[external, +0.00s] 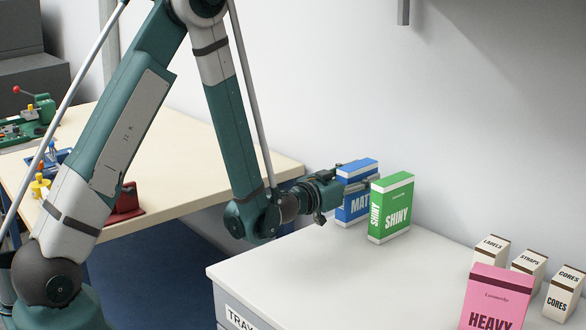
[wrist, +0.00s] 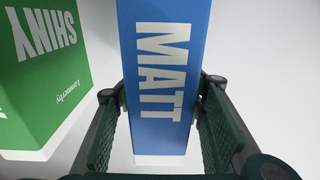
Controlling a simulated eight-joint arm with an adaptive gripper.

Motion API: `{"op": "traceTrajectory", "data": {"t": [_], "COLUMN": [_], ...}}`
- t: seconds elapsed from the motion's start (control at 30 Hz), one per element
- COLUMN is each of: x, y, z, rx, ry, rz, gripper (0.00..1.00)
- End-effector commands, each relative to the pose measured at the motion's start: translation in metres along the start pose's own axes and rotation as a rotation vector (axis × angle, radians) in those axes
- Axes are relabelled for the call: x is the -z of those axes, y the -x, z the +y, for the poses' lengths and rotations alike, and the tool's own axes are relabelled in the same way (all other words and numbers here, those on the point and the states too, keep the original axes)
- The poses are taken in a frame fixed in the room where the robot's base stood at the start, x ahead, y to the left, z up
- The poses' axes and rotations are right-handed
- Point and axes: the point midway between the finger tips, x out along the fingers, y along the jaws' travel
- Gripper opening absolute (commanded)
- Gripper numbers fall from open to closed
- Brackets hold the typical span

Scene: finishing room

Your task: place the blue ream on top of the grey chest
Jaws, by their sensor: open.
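The blue ream (external: 352,211), a tall box marked MATT, stands upright on the white top of a light grey drawer unit (external: 285,262) labelled TRAY. My gripper (external: 368,183) is level with the upper part of the ream, and its open fingers reach along it. In the wrist view the blue ream (wrist: 165,50) lies between the two finger pads, with a narrow gap visible at its sides. A dark grey stepped block (external: 32,90) stands at the far left; I cannot tell which of the two grey units is the chest.
A green SHINY ream (external: 390,208) stands close beside the blue one. A pink HEAVY ream (external: 497,298) and small LABELS (external: 489,254), STRAPS (external: 528,266) and CORES boxes (external: 563,295) stand at right. A wooden bench (external: 190,160) holds tools. The unit's middle is clear.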

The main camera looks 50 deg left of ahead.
Motion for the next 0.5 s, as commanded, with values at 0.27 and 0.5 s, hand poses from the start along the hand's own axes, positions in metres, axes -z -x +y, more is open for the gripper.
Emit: {"op": "traceTrajectory", "data": {"t": [0.27, 0.5], "x": [-0.003, -0.003], "y": [0.036, 0.058], "z": [0.0, 0.0], "rx": [0.0, 0.0], "ry": [0.0, 0.0], "rz": [0.0, 0.0], "gripper": [0.41, 0.41]}}
